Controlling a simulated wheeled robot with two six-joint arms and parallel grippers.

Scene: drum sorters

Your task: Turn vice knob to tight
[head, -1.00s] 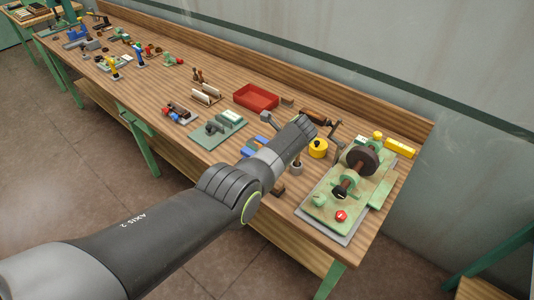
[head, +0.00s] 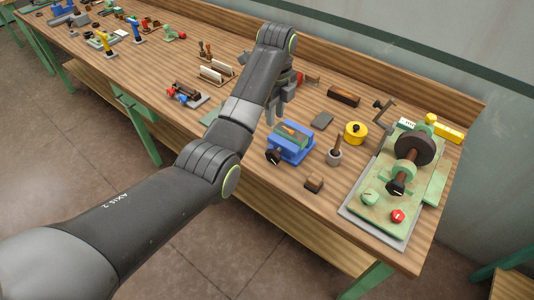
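The blue vice (head: 296,150) sits on the workbench near its front edge, with a green and brown piece between its jaws. Its black knob (head: 274,157) faces the front edge, with a small light mark on it. My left gripper (head: 274,114) points down just behind and left of the vice, above the bench and apart from the knob. Its fingers are small and partly overlap, so I cannot tell how far apart they are. My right gripper is not in view.
A green grinder base (head: 381,198) with a red button stands at right. A wooden block (head: 314,184), a grey pot (head: 334,157) and a yellow round tin (head: 355,133) lie between it and the vice. My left arm hides part of the bench.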

